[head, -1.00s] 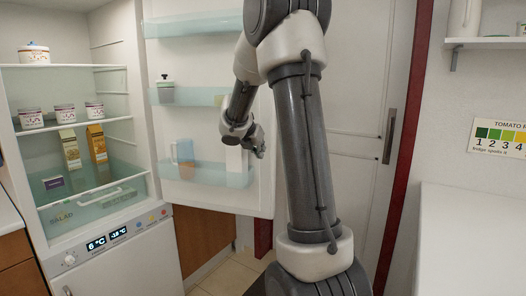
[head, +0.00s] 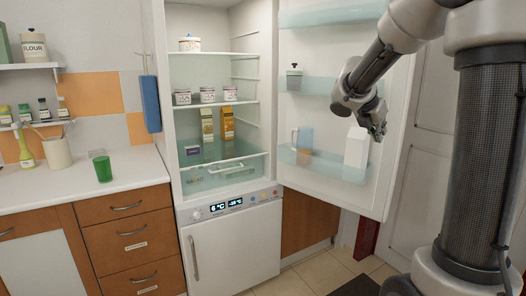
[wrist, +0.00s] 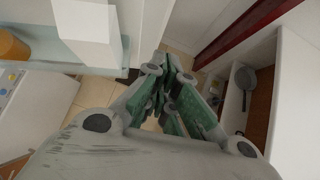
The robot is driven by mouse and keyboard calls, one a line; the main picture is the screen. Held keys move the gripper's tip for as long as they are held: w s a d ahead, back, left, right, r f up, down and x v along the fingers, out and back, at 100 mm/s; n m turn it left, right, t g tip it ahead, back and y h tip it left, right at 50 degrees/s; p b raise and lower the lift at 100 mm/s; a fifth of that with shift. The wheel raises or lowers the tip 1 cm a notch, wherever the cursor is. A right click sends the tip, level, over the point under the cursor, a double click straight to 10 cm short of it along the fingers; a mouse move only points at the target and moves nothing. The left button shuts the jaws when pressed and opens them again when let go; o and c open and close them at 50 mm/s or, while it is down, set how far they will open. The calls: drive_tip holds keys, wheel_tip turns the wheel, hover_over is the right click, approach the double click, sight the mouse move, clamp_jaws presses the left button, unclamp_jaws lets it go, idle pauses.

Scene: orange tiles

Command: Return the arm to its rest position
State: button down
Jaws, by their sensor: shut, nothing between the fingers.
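My gripper (head: 377,134) hangs at the end of my bent arm, in front of the open fridge door (head: 385,165) in the head view. Its fingers are closed together with nothing between them. In the wrist view my gripper (wrist: 168,100) points down toward the tiled floor. A white carton (head: 356,147) stands in the lower door shelf, just left of and behind my gripper in the head view. It also shows in the wrist view (wrist: 88,22) at upper left.
The open fridge (head: 214,80) holds jars and cartons on its shelves. A counter (head: 85,186) with a green cup (head: 102,168) stands at left. In the wrist view an open cupboard (wrist: 300,95) with a pan (wrist: 245,78) is at right. Floor shows below the door.

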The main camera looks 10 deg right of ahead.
drive_tip(key=s+a+f+m+g+y, duration=0.25)
drive_tip(key=s+f+m, duration=0.35)
drive_tip(key=s+m, duration=0.5)
drive_tip(key=s+a+m+t+y, duration=0.3)
drive_tip(key=s+a+m+y, duration=0.2)
drive_tip(key=s+a+m, duration=0.7)
drive_tip(key=s+a, duration=0.1)
drive_tip(key=s, duration=0.3)
drive_tip(key=shift+s+a+r, duration=0.3)
drive_tip(key=shift+s, duration=0.1)
